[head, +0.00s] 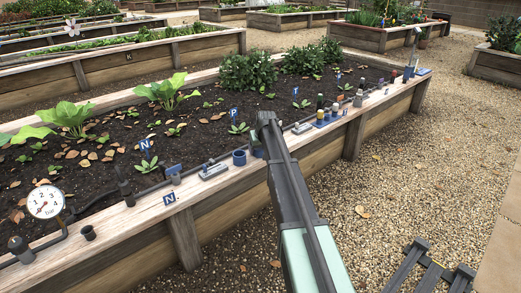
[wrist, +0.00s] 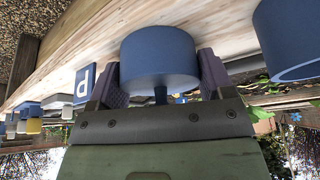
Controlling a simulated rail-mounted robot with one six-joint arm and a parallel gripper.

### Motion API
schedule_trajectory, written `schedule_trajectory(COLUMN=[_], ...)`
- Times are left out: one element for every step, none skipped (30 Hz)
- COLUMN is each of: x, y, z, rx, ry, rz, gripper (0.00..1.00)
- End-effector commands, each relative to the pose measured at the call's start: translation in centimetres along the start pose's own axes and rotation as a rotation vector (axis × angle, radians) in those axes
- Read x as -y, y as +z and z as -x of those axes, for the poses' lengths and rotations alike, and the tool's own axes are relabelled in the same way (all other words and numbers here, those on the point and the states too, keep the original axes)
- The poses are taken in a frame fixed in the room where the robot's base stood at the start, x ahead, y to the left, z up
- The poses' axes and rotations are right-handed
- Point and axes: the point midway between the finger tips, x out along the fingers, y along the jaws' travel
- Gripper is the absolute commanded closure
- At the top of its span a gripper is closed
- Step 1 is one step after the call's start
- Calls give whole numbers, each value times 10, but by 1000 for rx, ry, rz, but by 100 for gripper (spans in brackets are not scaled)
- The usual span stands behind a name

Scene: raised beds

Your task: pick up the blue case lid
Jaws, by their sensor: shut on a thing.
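My gripper (wrist: 160,84) is shut on the blue case lid (wrist: 160,56), a short, round, matt blue piece with one finger on each side of it in the wrist view. In the head view the lid (head: 257,152) shows only in part beside my gripper (head: 262,136), at the bed's wooden edge board. My arm hides the rest. I cannot tell whether the lid touches the board. A hollow blue cup (head: 239,157) stands close by on the board to the left. The same cup appears large at the right of the wrist view (wrist: 292,38).
The edge board (head: 145,212) carries a pressure gauge (head: 45,202), a blue N tag (head: 169,198), a grey-and-blue tool (head: 213,170) and several small bottles (head: 326,112) to the right. Leafy plants grow in the soil behind. Open gravel (head: 400,180) lies in front.

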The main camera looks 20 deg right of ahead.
Motion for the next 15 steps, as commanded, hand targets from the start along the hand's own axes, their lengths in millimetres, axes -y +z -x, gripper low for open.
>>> schedule_trajectory(x=[0,0,0,0,0,0,0,0,0,0,0,0,0,0,0], y=[0,0,0,-1,-2,-2,-3,-5,-6,-8,-10,-13,-16,-19,-23], z=[0,0,1,2,4,6,8,11,15,19,24,32,38,46,56], rx=[0,0,0,0,0,0,0,0,0,0,0,0,0,0,0], ry=[0,0,0,0,0,0,0,0,0,0,0,0,0,0,0], rz=[0,0,0,0,0,0,0,0,0,0,0,0,0,0,0], gripper=[49,49,49,49,49,49,49,49,49,49,49,49,49,49,49])
